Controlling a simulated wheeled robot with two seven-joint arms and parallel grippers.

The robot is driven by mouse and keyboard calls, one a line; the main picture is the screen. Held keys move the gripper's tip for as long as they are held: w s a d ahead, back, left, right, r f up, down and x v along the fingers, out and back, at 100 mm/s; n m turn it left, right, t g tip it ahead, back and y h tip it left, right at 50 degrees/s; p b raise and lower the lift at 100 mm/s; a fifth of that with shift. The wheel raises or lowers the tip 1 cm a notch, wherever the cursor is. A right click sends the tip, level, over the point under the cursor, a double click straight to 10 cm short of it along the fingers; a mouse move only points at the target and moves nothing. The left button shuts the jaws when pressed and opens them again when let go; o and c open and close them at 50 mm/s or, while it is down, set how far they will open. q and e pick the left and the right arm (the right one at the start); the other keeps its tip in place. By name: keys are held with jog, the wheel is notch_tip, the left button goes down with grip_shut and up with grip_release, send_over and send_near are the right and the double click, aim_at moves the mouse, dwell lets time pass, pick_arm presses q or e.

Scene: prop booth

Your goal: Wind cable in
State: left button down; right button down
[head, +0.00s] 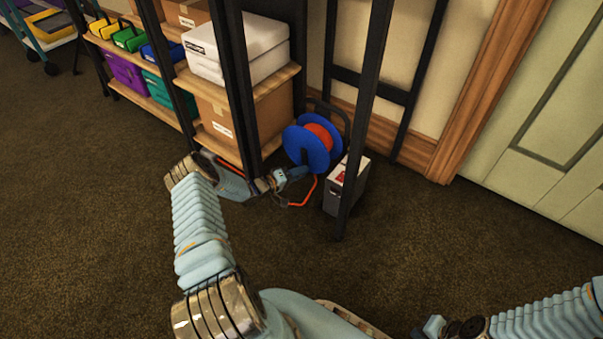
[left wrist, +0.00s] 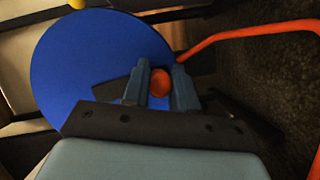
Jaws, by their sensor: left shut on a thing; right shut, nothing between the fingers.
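The cable reel, with a blue disc (head: 306,150) and orange cable (head: 320,138) wound on it, stands on the floor beside the shelf. In the left wrist view the blue disc (left wrist: 85,65) fills the left and centre. My left gripper (head: 304,171) is at the reel's lower front. In the left wrist view its fingers (left wrist: 160,78) are shut on a round orange-red knob (left wrist: 160,84) in front of the disc. Loose orange cable (head: 306,200) runs from the reel onto the floor; it also crosses the left wrist view (left wrist: 250,34). My right gripper (head: 434,326) is shut and empty, low at the right.
A grey box (head: 336,190) stands right of the reel, behind a black upright post (head: 362,120). A shelf unit (head: 276,78) with cartons and coloured bins stands left and behind. A wooden door frame (head: 490,80) is at the right. The carpet in front is clear.

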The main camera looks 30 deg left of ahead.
pick_arm(q)
jog(key=shift+a, duration=0.1)
dwell(0.4)
jog(key=c, duration=0.9)
grip_release()
jog(key=p+v, duration=0.2)
jog(key=v, duration=1.1)
jog(key=shift+s, duration=0.4)
jog(key=shift+a, duration=0.15)
